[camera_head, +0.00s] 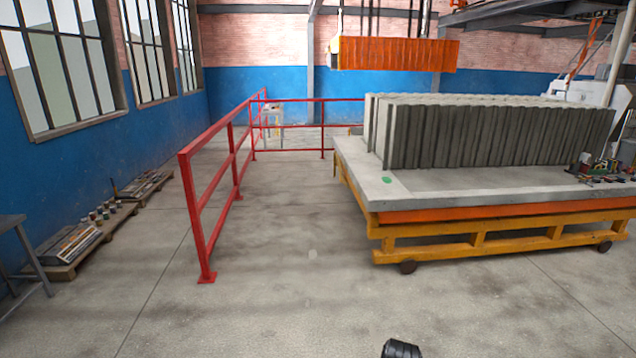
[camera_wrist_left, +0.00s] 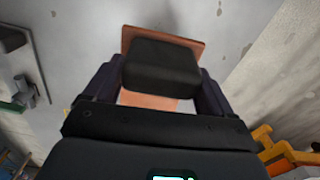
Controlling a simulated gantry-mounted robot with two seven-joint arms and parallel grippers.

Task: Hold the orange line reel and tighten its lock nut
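No orange line reel or lock nut can be made out for certain. In the left wrist view, my left gripper (camera_wrist_left: 160,92) has two dark fingers spread apart. A black block (camera_wrist_left: 162,66) fills the space between them, in front of a flat orange-brown piece (camera_wrist_left: 187,43). I cannot tell whether the fingers press on the block or whether these parts belong to the reel. In the head view, a small black ribbed thing (camera_head: 401,349) is cut off by the bottom edge. I cannot tell what it is. My right gripper is out of view.
A red railing (camera_head: 213,200) stands left of centre. A yellow trolley (camera_head: 480,245) carries a concrete slab (camera_head: 430,203) with ribbed panels (camera_head: 490,132) on the right. An orange beam (camera_head: 398,54) hangs behind. Pallets (camera_head: 118,218) lie along the left wall. The floor in front is clear.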

